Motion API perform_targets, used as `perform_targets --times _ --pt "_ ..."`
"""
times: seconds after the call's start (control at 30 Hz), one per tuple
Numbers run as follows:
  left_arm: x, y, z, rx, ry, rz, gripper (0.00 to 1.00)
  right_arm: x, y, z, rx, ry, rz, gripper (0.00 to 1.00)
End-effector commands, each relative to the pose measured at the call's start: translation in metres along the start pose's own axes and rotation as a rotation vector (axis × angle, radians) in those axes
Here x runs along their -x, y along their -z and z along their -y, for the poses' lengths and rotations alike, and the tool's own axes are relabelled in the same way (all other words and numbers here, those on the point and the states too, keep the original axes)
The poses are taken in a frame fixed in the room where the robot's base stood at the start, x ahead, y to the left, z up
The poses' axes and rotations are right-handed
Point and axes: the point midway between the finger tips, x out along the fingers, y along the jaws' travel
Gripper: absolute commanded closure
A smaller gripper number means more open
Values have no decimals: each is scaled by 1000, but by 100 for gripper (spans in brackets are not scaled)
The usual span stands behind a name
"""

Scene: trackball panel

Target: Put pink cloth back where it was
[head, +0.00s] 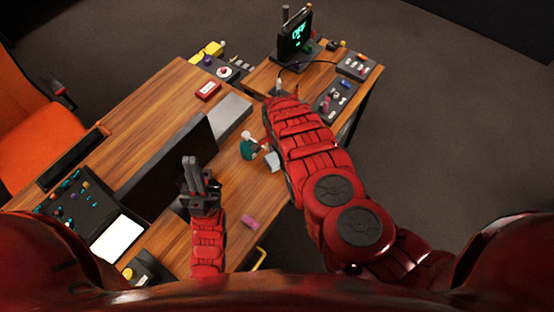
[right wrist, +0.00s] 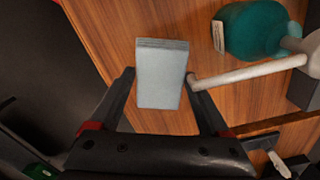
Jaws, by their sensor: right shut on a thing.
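A small pink piece (head: 250,221), which looks like the cloth, lies on the wooden desk near its front edge, to the right of my left gripper. My left gripper (head: 193,165) points up over the desk; its two fingers are close together with nothing seen in them, and I cannot tell if they are fully shut. My right gripper (right wrist: 161,82) is shut on a light grey block (right wrist: 162,65), one finger at each side. The block also shows in the head view (head: 273,160), beside my right arm, which hides most of that gripper.
A teal bottle (head: 249,149) with a white top stands close to the right gripper; it also shows in the right wrist view (right wrist: 252,30). A dark monitor (head: 165,165) stands left of the bottle. A control panel (head: 337,100) and a lit display (head: 295,38) are at the far right.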

Motion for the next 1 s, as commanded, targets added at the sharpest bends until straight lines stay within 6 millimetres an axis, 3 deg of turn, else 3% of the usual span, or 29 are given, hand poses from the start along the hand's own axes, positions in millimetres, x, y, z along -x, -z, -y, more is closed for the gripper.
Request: perform_targets --times 0.23,0.33,0.87,0.9,1.0 --pt "1 0 0 0 0 0 100 -19 0 -1 1 0 -1 65" --pt "12 -2 -1 0 0 0 100 -33 2 0 -1 3 -2 65" --pt "18 -3 -1 0 0 0 100 -40 0 0 0 0 -1 65" --pt "17 -3 -1 0 0 0 100 -39 1 0 0 0 -1 15" --pt "16 -3 -1 0 0 0 100 -39 1 0 0 1 -1 0"
